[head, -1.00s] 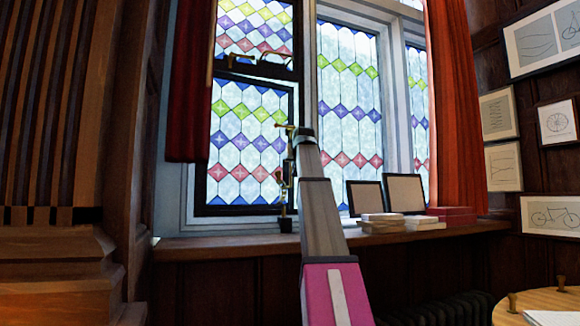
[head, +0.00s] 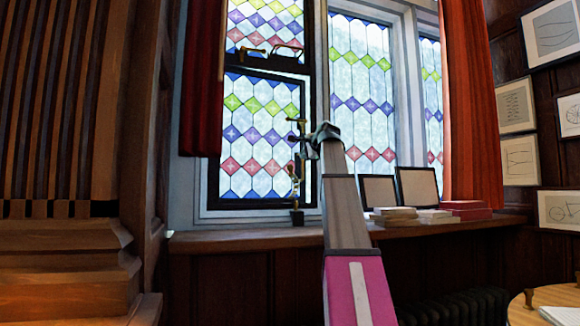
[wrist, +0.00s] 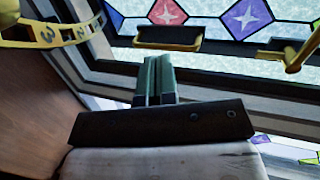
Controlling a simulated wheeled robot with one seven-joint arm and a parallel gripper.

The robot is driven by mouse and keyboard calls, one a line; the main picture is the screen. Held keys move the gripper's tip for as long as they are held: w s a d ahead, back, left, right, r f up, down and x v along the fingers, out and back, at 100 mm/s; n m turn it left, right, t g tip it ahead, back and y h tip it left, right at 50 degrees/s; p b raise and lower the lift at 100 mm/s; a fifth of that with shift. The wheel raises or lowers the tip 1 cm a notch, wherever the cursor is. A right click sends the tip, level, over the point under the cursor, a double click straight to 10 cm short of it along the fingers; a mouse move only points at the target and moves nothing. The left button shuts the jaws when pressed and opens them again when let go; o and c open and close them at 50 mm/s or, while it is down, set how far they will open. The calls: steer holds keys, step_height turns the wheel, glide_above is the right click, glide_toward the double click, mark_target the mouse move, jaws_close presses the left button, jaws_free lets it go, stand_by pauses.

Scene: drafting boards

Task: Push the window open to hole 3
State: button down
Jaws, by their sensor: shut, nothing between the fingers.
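The window (head: 262,130) is a dark-framed stained-glass sash at the left of the bay. Its pane (wrist: 245,15) also shows in the wrist view. A brass stay bar (wrist: 50,32) with number marks, a 3 among them, is at the top left of the wrist view. A brass bracket (wrist: 168,38) sits by the sash's frame, and a brass handle (wrist: 300,50) is at right. My gripper (head: 312,140) is close to the sash's right edge and the brass fittings. In the wrist view its fingers (wrist: 155,65) are together and empty, below the bracket; I cannot tell whether they touch it.
The wooden sill (head: 350,230) runs below the window. Picture frames (head: 417,186) and stacked books (head: 396,213) stand on it to the right of my arm. A dark red curtain (head: 204,80) hangs left of the sash, and an orange-red curtain (head: 468,100) hangs at right.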

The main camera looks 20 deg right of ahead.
steer(key=r+x, duration=0.1)
steer(key=x, duration=1.2)
steer(key=shift+w+a, duration=0.15)
steer(key=shift+w, duration=0.4)
steer(key=shift+r, duration=0.1)
